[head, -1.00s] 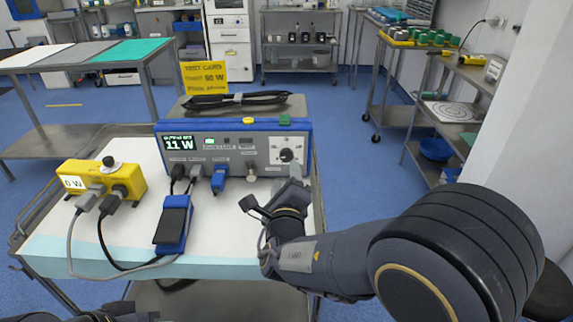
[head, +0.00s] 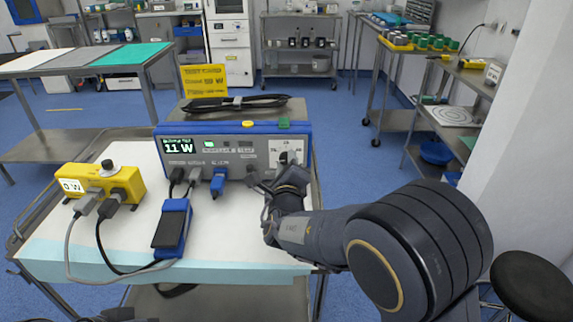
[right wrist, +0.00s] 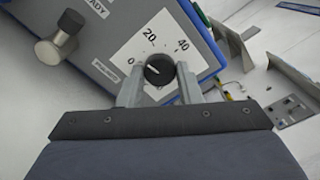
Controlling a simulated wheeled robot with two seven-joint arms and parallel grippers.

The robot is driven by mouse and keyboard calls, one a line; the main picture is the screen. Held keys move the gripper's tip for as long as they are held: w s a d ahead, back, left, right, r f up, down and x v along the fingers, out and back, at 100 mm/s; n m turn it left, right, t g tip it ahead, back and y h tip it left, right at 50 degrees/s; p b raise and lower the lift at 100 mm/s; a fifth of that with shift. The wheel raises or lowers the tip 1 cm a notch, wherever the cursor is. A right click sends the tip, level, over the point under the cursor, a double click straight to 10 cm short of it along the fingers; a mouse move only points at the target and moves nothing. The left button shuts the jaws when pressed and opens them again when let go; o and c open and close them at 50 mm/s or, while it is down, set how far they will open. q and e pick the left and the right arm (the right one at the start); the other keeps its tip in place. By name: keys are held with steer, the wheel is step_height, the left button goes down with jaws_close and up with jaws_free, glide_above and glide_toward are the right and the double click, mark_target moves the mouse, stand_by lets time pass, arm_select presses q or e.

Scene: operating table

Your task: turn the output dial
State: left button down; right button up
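The output dial is a round black knob on a white scale plate at the right end of the generator's front; it shows in the right wrist view (right wrist: 158,70), its white mark pointing left, between 0 and 20. The generator (head: 225,148) has a blue casing, and its green display reads 11 W. My right gripper (head: 291,166) is at the dial. In the right wrist view its fingers (right wrist: 159,78) stand one on each side of the knob, seemingly with narrow gaps. Part of my left arm (head: 118,314) shows at the bottom edge; its fingers cannot be made out.
A yellow meter box (head: 102,182) reading 0 W stands at the left, with cables plugged in. A blue foot pedal (head: 172,228) lies on the white-covered cart. A yellow test card (head: 204,80) stands behind the generator; its text is unclear. A metal post (right wrist: 57,45) sticks out left of the dial.

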steer(key=c, duration=0.4)
